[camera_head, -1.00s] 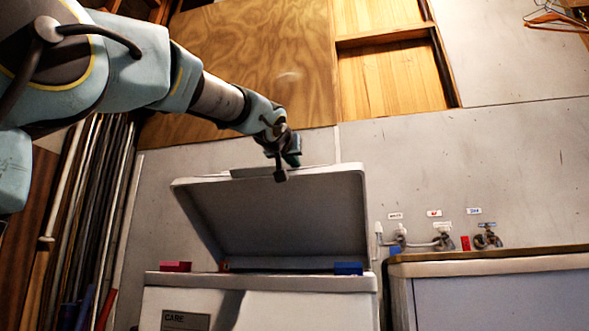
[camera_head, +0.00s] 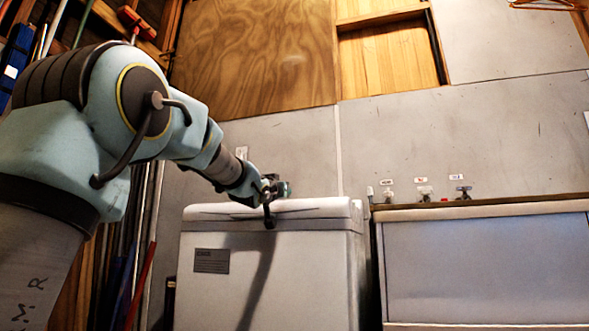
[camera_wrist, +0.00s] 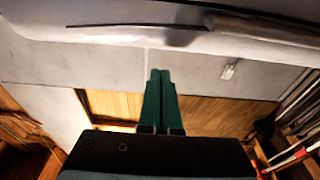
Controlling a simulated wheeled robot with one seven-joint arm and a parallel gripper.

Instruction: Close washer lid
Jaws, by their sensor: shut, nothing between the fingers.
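The washer (camera_head: 300,275) is a white top-loading box in the lower middle of the head view. Its lid (camera_head: 325,208) lies down flat on the body, with no opening visible along the front edge. My gripper (camera_head: 284,189) is at the top of the lid near its middle, and I cannot tell whether it touches. In the wrist view the two green fingers (camera_wrist: 160,90) are together and empty, and the pale edge of the lid (camera_wrist: 130,35) spans the top of the picture.
A grey cabinet (camera_head: 485,265) with a wooden top edge stands close to the right of the washer. Taps (camera_head: 425,193) are on the wall above it. Long poles (camera_head: 135,260) lean at the left.

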